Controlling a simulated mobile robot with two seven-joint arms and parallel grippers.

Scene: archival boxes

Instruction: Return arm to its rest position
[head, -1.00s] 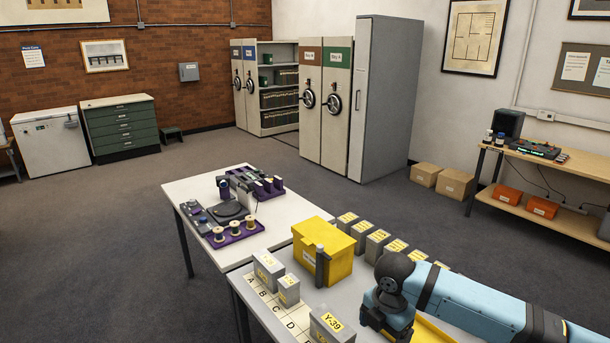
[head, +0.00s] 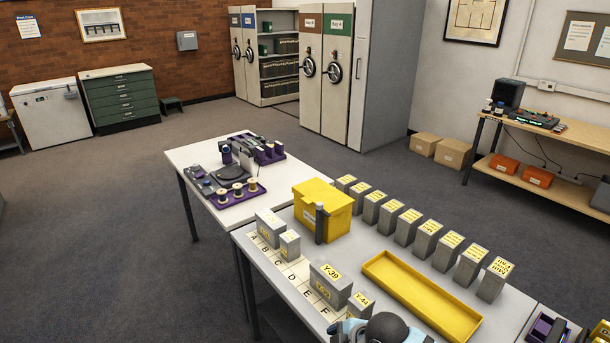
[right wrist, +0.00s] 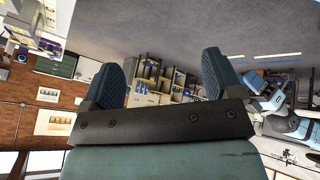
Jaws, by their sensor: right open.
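My right gripper (right wrist: 165,78) shows in the right wrist view with its two dark blue fingers wide apart and nothing between them. The room appears tilted and nearly upside down behind it. In the head view, part of my blue and black arm (head: 385,330) shows at the bottom edge, by the front of the table; its gripper is not visible there. My left gripper is in neither view. Grey archival boxes with yellow labels, among them the Y-39 box (head: 330,286), stand on the lettered strip (head: 293,273).
A yellow box (head: 322,211) stands at the table's back left. An empty yellow tray (head: 422,297) lies in front of a row of several grey boxes (head: 425,240). A white side table (head: 190,153) holds spools and purple trays. A wooden bench (head: 550,150) stands at the right wall.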

